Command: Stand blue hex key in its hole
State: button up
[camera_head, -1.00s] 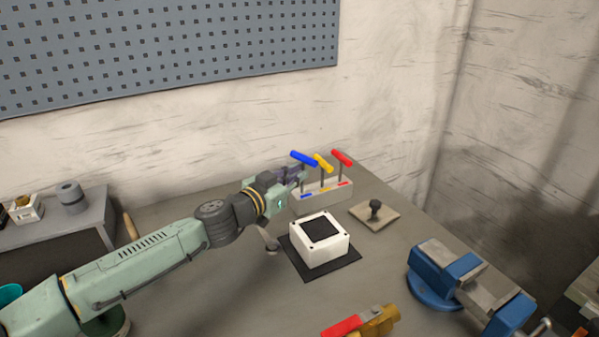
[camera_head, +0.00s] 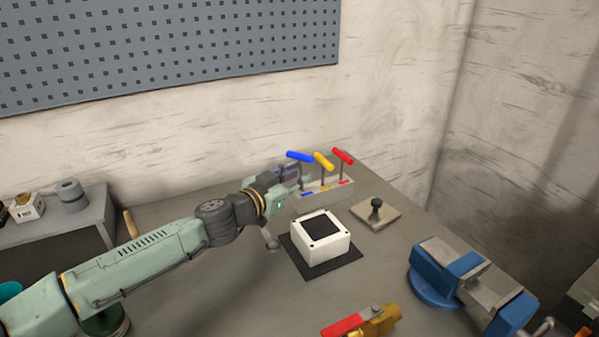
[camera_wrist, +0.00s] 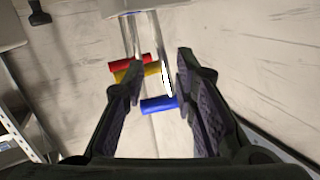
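The blue hex key (camera_head: 299,156) is upright at the left end of the pale holder block (camera_head: 342,189), its handle level with the other handles. Its lower end looks to be at the block by the blue mark, but its seating in the hole is too small to tell. In the wrist view, the blue handle (camera_wrist: 160,105) and its shaft show between and beyond my two fingers. My gripper (camera_head: 294,173) is just left of the blue shaft. It also shows in the wrist view (camera_wrist: 160,62), fingers spread, with gaps beside the shaft.
The yellow hex key (camera_head: 323,161) and red hex key (camera_head: 343,157) stand in the block, close to the blue one. A white box (camera_head: 322,249) on a dark mat is in front. A plate with a black knob (camera_head: 376,206) and a blue vise (camera_head: 447,272) are right.

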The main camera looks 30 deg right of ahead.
aim_at(300, 196)
jog(key=shift+o, duration=0.2)
jog(key=shift+n+h, duration=0.4)
jog(key=shift+n, duration=0.5)
jog(key=f, duration=0.3)
jog(key=s+f, duration=0.1)
jog(key=f, duration=0.1)
jog(key=shift+d, duration=0.25)
jog(key=shift+s+a+r, duration=0.2)
jog(key=shift+a+r, duration=0.15)
jog(key=shift+a, duration=0.15)
jog(key=shift+m, duration=0.7)
jog(key=s+a+r, duration=0.2)
jog(key=a+r, duration=0.1)
jog(key=shift+y, duration=0.4)
jog(key=a, duration=0.1)
jog(key=a+r, duration=0.2)
jog(key=a, duration=0.1)
jog(key=shift+w, duration=0.15)
jog(key=shift+d, duration=0.1)
jog(key=shift+p, duration=0.3)
